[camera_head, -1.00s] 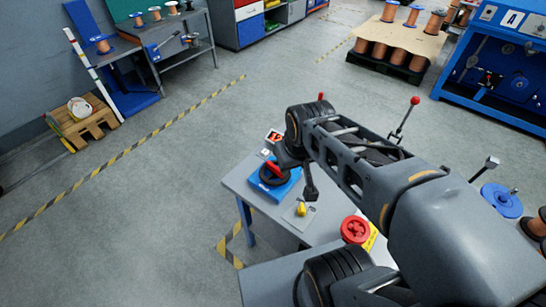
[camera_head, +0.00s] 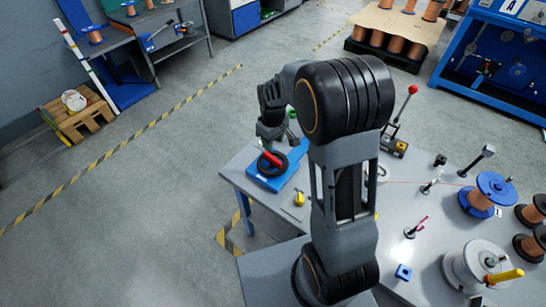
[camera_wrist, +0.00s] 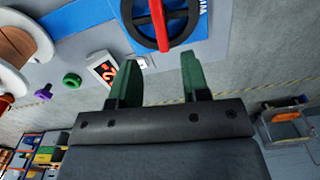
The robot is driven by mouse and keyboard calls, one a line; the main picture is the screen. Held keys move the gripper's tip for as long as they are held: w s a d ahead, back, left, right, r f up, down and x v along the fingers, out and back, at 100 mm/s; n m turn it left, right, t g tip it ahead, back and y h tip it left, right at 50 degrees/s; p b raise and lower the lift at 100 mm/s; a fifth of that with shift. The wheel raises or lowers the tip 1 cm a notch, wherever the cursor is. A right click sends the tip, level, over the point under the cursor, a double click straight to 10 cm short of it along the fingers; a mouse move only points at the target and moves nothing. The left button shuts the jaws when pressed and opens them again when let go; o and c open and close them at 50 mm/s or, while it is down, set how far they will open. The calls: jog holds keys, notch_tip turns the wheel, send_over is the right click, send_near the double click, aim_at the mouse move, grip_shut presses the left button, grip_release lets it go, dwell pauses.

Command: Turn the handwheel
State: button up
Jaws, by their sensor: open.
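The handwheel (camera_head: 272,159) has a black rim and a red bar across it, and sits on a blue base (camera_head: 290,178) near the left end of the grey workbench. In the wrist view the handwheel (camera_wrist: 160,24) is at the top edge, partly cut off. My gripper (camera_wrist: 159,60) has green fingers spread apart with nothing between them. The red bar's end lies just beyond the gap between the fingertips, and I see no contact. In the head view my gripper (camera_head: 267,133) hangs just above and behind the handwheel, partly hidden by my wrist.
A yellow knob (camera_head: 299,198) stands on the bench right of the blue base. A red-knobbed lever (camera_head: 411,92), a blue spool (camera_head: 490,192) and a white spool (camera_head: 478,268) stand further right.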

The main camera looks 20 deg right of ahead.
aim_at(273, 157)
notch_tip(273, 157, down, 9)
jog(key=shift+f, duration=0.1)
dwell(0.3)
grip_shut()
dwell(0.4)
